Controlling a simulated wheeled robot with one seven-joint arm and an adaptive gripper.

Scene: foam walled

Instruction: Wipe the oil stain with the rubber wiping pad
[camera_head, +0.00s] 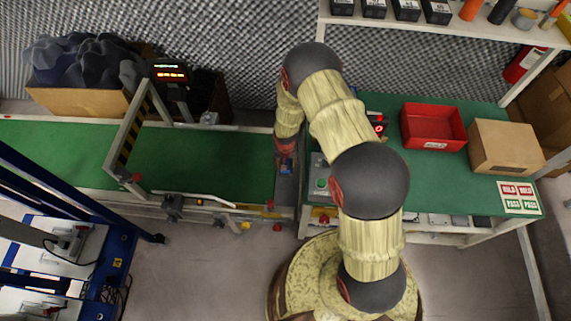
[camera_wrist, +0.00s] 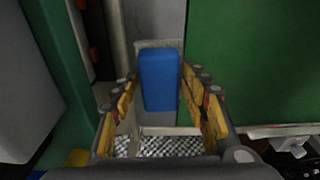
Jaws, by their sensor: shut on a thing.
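My gripper (camera_wrist: 159,76) is shut on a blue block, which looks like the rubber wiping pad (camera_wrist: 160,88). The pad sits between the two yellow-lined fingers in the wrist view. Behind the pad is a light grey patch or plate (camera_wrist: 158,43) on a grey strip; I cannot tell whether the pad touches it. In the head view, my gripper (camera_head: 286,158) points down over the grey strip (camera_head: 287,195) between the green conveyor and the green bench, with a bit of blue showing at it. I cannot make out an oil stain in either view.
The green conveyor belt (camera_head: 215,168) lies left, with a striped gate frame (camera_head: 127,135) over it. The green bench (camera_head: 445,180) at right holds a red bin (camera_head: 433,126), a cardboard box (camera_head: 505,147) and a control box with a green button (camera_head: 321,183). A shelf (camera_head: 450,27) stands behind.

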